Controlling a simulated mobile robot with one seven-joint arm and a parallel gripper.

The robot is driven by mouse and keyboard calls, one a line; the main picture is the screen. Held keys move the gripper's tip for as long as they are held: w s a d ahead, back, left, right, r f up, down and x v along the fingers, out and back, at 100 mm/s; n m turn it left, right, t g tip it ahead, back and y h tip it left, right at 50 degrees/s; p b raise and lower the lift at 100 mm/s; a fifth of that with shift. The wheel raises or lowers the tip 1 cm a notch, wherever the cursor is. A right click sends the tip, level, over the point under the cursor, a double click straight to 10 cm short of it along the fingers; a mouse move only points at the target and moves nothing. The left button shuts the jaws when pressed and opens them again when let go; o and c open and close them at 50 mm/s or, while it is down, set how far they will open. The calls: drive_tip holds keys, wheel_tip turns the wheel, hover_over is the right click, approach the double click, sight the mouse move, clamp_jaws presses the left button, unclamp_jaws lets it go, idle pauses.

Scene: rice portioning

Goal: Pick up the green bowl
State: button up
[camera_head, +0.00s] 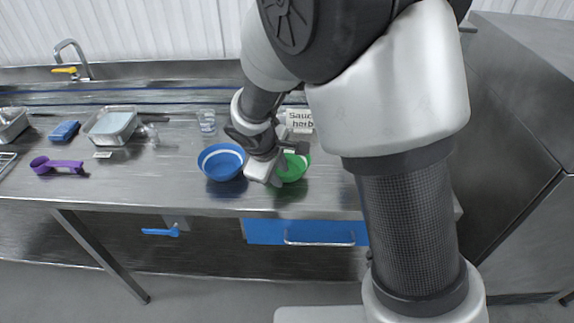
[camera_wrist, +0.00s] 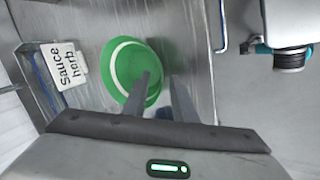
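The green bowl (camera_head: 294,168) stands on the steel counter, partly hidden behind my gripper (camera_head: 268,175) in the head view. In the wrist view the green bowl (camera_wrist: 118,62) has a pale band and lies just ahead of the fingers. My gripper (camera_wrist: 161,80) is open, with a gap between its two fingers. One finger overlaps the bowl and the other shows just outside its right rim. I cannot tell whether either finger touches the bowl.
A blue bowl (camera_head: 222,163) stands close left of my gripper. A clear glass (camera_head: 207,122), a container (camera_head: 112,127) and a purple scoop (camera_head: 56,166) are farther left. The counter's front edge is near.

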drive_tip(key=shift+x, duration=1)
clamp_jaws()
